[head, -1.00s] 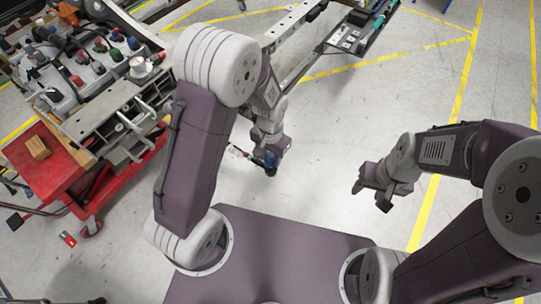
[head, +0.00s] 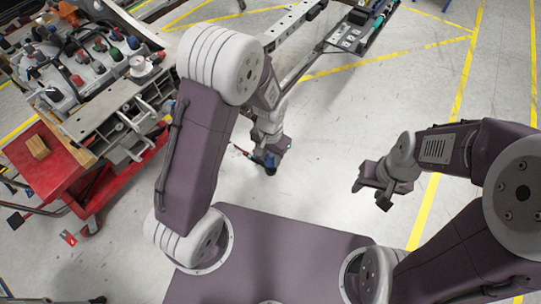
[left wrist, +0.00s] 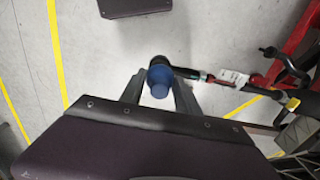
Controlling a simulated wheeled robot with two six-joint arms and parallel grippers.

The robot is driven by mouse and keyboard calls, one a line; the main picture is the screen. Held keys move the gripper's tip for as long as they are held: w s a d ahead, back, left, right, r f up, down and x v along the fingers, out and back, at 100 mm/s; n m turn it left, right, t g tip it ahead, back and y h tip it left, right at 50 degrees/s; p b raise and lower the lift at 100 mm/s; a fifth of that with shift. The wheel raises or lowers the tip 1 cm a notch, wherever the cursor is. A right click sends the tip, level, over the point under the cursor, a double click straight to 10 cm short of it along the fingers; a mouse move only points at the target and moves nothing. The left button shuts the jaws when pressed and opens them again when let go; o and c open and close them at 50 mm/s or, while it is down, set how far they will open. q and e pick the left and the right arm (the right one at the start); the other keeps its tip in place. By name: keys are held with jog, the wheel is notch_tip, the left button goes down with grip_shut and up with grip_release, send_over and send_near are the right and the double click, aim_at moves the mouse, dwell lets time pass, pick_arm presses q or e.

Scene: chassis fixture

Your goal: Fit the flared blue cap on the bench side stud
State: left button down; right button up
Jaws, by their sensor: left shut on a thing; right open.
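The flared blue cap (left wrist: 160,78) is between the two fingers of my left gripper (left wrist: 160,90) in the left wrist view. In the head view my left gripper (head: 270,158) holds the dark blue cap (head: 271,166) over open floor, right of the bench (head: 97,122) and apart from it. The bench carries a grey block with several red, green, black and blue caps or studs; I cannot tell which is the side stud. My right gripper (head: 376,192) is open and empty over the floor at the right.
A red cart (head: 60,185) with a small wooden block (head: 38,147) stands at the left. A dark rod with red and green parts (left wrist: 215,78) shows beside the cap in the left wrist view; whether it touches is unclear. A rail (head: 300,40) lies at the top. The floor between my arms is clear.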

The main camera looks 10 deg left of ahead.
pick_arm(q)
jog(key=shift+f+b, duration=1.1)
jog(key=shift+f, duration=0.75)
jog(key=shift+p, duration=0.4)
jog(key=c, duration=0.8)
grip_release()
jog(key=shift+r, duration=0.1)
notch_tip(320, 180, up, 7)
jog(key=p, duration=0.7)
